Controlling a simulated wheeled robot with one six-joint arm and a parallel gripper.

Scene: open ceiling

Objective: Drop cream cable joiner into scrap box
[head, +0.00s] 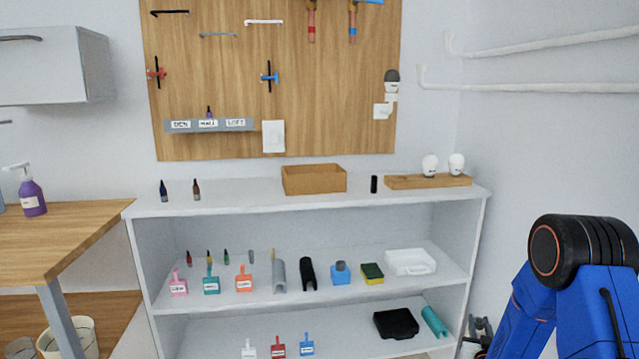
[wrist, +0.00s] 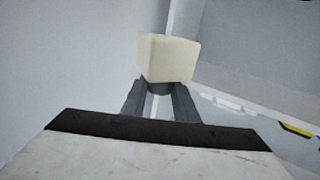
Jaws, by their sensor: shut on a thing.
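My gripper (wrist: 158,90) shows in the wrist view, its two dark grey fingers shut on a cream block-like piece, the cream cable joiner (wrist: 168,58). The joiner sticks out beyond the fingertips, and its far side is hidden. In the head view my blue arm is at the lower right, and I cannot make out the joiner there. An open brown box (head: 314,180) stands on top of the white shelf unit. No label shows on it, so I cannot tell whether it is the scrap box.
The white shelf unit (head: 230,207) holds several small bottles, tools, a white case (head: 410,262) and a black case (head: 396,323). A wooden block with white bulbs (head: 428,181) sits right of the brown box. A pale bin (head: 68,338) stands on the lower left.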

